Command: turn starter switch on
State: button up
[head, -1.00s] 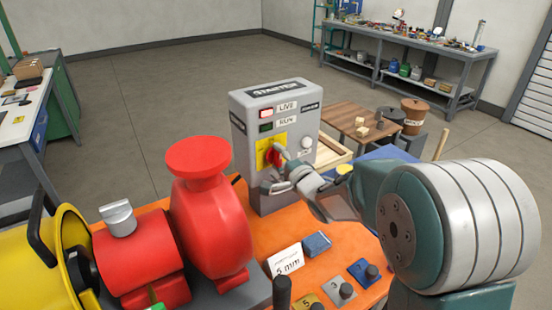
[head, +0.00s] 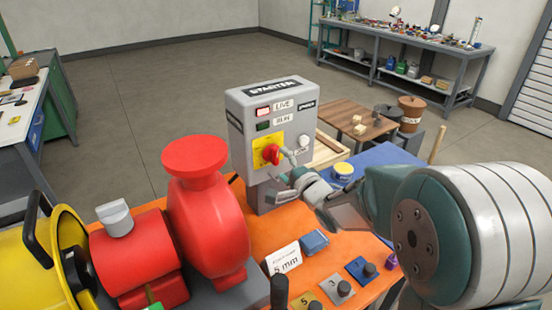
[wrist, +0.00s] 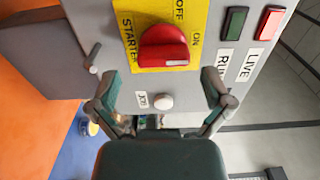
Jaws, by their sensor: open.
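The grey starter box (head: 240,140) stands upright on the orange skid top. Its red starter switch (head: 270,154) sits on a yellow plate (head: 259,147). In the wrist view the red switch (wrist: 160,45) shows a white mark near its right end, beside the printed ON; OFF is printed above. My gripper (head: 280,176) is open and empty in front of the box, below and right of the switch. In the wrist view its two fingers (wrist: 161,90) are spread wide, below the switch and apart from it.
The white JOG button (wrist: 163,102) lies between the fingers in the wrist view. The LIVE lamp (head: 263,112) is red; the RUN lamp (head: 264,126) looks dark green. A small peg (wrist: 92,58) sticks out beside the plate. The red pump (head: 208,215) stands left.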

jog(key=v, duration=0.8)
jog(key=shift+s+d, duration=0.15)
jog(key=shift+d, duration=0.3)
